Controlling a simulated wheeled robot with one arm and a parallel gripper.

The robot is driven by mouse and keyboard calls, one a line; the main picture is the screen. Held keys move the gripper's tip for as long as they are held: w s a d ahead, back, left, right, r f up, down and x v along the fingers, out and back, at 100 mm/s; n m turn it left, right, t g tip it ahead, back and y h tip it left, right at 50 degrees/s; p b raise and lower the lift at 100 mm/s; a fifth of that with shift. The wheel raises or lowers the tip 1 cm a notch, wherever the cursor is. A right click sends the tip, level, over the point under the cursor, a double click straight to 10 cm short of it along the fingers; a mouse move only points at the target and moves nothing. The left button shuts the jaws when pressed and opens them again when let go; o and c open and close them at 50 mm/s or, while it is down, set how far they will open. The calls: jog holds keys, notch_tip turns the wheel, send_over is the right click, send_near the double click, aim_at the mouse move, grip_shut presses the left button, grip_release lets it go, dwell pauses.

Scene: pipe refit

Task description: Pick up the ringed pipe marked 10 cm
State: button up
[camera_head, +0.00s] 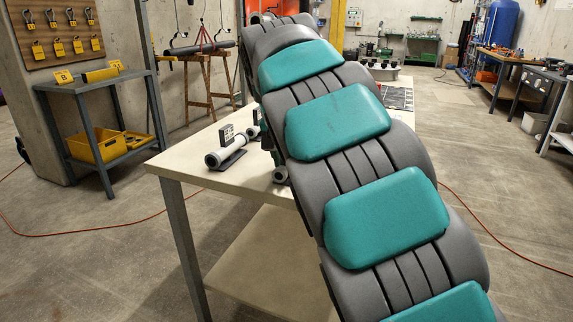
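On the pale workbench (215,178), a short pale grey pipe with a ringed end (231,149) lies in a dark cradle, with a small dark marker (226,133) standing at it. The marking is too small to read. A second pipe piece (254,131) with a similar marker lies just behind it. I cannot tell which pipe is the 10 cm one. My grey and teal arm crosses the bench; my gripper is not in view.
A grey cart (92,87) with a yellow bin (97,147) stands at left. Behind it, a wooden trestle (208,88) stands near a dark pipe in a red sling. A round flanged part (384,71) lies at the bench's far end. Red cables cross the floor.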

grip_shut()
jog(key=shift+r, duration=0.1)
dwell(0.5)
